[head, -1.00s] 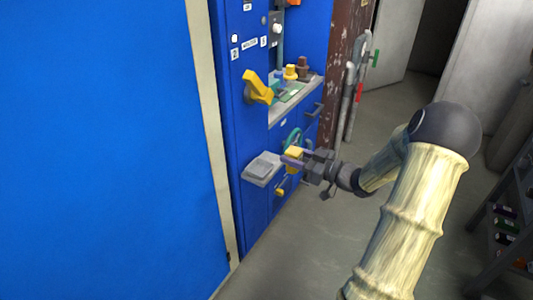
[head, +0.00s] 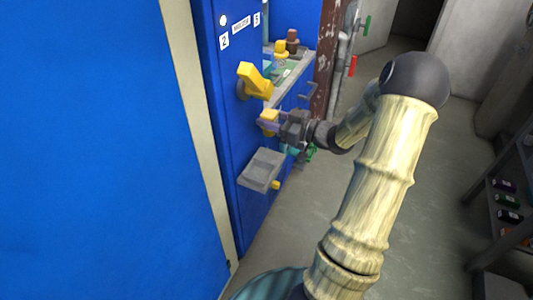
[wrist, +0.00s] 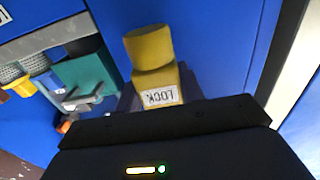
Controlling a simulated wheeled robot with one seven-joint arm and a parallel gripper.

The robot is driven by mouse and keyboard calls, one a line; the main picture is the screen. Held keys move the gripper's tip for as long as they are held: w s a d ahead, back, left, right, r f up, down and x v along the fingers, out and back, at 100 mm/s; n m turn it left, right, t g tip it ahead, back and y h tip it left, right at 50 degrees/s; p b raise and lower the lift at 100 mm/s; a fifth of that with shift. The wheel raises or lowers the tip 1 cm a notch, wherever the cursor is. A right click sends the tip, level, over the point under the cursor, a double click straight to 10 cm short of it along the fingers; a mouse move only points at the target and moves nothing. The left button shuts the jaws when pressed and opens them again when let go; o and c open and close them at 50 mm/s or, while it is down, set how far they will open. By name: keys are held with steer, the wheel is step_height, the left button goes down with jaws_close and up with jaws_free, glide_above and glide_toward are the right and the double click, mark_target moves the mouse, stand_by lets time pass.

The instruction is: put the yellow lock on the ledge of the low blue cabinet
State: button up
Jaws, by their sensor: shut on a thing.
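The yellow lock (head: 268,116) is held between the fingers of my gripper (head: 272,123), in front of the blue cabinets. In the wrist view the lock (wrist: 155,78) sits upright in the jaws, with a white LOCK label facing the camera. The low blue cabinet (head: 290,101) has a grey ledge (head: 297,69) on top, behind and above my gripper in the head view. A yellow-capped thing (head: 280,50) and a brown one (head: 292,41) stand on the ledge. My gripper is apart from the ledge, and part of the cabinet front is hidden behind it.
A big yellow handle (head: 254,81) juts from the tall blue cabinet close to the lock. A pipe (head: 338,75) stands behind, and a rack (head: 508,205) is at the right. The floor between is clear.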

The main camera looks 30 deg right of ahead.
steer(key=shift+f+b, duration=1.25)
steer(key=shift+f, duration=1.85)
steer(key=shift+f+b, duration=0.75)
steer(key=shift+f, duration=1.1)
steer(key=shift+f, duration=0.15)
steer(key=o, duration=1)
